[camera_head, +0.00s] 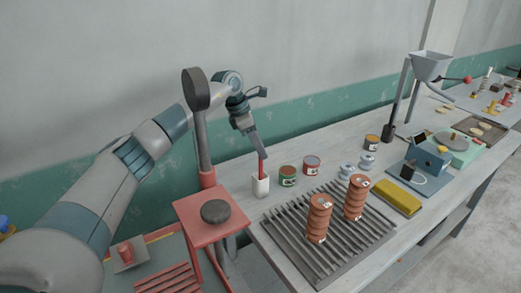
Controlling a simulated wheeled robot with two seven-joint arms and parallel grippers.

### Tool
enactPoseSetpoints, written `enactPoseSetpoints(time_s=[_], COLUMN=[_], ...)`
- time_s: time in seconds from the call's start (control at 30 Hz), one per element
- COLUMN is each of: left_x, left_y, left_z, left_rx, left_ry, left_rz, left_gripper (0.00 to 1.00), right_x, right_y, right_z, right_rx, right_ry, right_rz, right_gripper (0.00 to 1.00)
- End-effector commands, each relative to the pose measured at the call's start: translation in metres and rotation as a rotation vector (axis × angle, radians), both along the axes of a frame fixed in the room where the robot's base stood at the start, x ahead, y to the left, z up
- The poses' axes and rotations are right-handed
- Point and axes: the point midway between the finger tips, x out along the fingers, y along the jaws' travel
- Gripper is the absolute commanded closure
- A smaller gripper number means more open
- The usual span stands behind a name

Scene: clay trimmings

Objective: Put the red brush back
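The red brush (261,169) stands upright, with its lower end inside a white cup (260,186) near the left end of the workbench. My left gripper (263,156) reaches down from above. Its fingertips are right at the top of the brush. The view is too small to show whether the fingers are closed on the brush or apart. The lower part of the brush is hidden inside the cup. My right gripper is not in view.
Green (288,176) and red (312,165) tins stand right of the cup. Ribbed orange cylinders (319,218) stand on a slatted rack (283,230) in front. A red stand (208,181) with a dark disc is close on the left. A yellow block (397,197) lies farther right.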

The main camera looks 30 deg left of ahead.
Motion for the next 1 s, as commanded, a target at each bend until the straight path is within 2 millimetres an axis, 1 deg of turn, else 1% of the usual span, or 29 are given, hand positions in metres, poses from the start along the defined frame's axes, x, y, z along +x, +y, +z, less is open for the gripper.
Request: enactPoseSetpoints(time_s=[0.17,0.4,0.6,0.7,0.8,1.0], left_x=[-0.005,-0.015,-0.022,-0.025,-0.026,-0.027], left_y=[0.007,0.021,0.03,0.033,0.035,0.035], left_z=[0.019,0.058,0.087,0.096,0.101,0.104], left_rx=[0.001,0.001,0.0,0.001,0.001,0.0], left_ry=[-0.004,-0.004,-0.003,-0.001,-0.001,0.0], left_rz=[0.001,0.001,0.001,0.001,0.0,0.0], left_gripper=[0.71,0.71,0.71,0.71,0.71,0.71], right_x=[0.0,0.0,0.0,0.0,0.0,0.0], right_y=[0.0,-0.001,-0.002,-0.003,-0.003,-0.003], right_z=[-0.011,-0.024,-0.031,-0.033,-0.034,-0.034], right_rx=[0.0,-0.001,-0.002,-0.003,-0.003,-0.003], right_ry=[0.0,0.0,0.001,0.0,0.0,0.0], right_rz=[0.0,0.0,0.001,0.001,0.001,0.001], right_gripper=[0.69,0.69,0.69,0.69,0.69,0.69])
